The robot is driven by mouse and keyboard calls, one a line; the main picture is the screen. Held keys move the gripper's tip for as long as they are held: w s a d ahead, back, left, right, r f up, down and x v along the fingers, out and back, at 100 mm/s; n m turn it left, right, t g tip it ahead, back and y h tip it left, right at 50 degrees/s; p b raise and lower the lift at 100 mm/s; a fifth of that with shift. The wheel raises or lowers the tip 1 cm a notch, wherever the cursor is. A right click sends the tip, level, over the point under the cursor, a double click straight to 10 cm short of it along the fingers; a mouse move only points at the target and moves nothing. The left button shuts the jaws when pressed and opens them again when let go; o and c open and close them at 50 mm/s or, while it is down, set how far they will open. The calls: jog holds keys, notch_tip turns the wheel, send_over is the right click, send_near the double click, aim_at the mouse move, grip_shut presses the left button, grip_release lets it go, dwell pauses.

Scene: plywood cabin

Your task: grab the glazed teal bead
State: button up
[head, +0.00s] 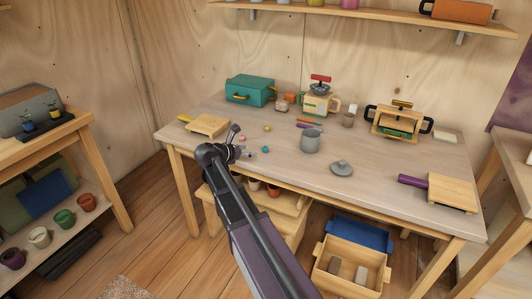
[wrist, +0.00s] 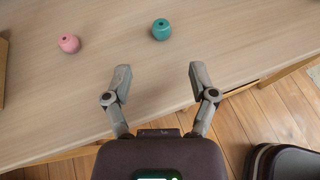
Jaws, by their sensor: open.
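The glazed teal bead (wrist: 161,29) is a round bead with a dark hole on top, on the wooden table in the wrist view. It lies beyond my gripper's fingertips, roughly centred between them and apart from both. My gripper (wrist: 160,72) is open and empty, its two grey fingers spread wide near the table's front edge. A pink bead (wrist: 68,43) lies left of the teal one.
The worktable (head: 385,157) also holds a grey mug (head: 311,141), a grey lid (head: 341,168), a teal box (head: 250,90) and a wooden board (head: 207,125). A crate (head: 345,284) stands on the floor below. The table around the teal bead is clear.

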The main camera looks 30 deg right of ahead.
aim_at(254, 158)
jog(key=shift+b+x, duration=0.45)
jog(key=shift+x, duration=1.25)
jog(key=shift+b+x, duration=0.9)
jog(key=shift+x, duration=1.75)
jog(key=shift+r, duration=0.1)
jog(key=c, duration=1)
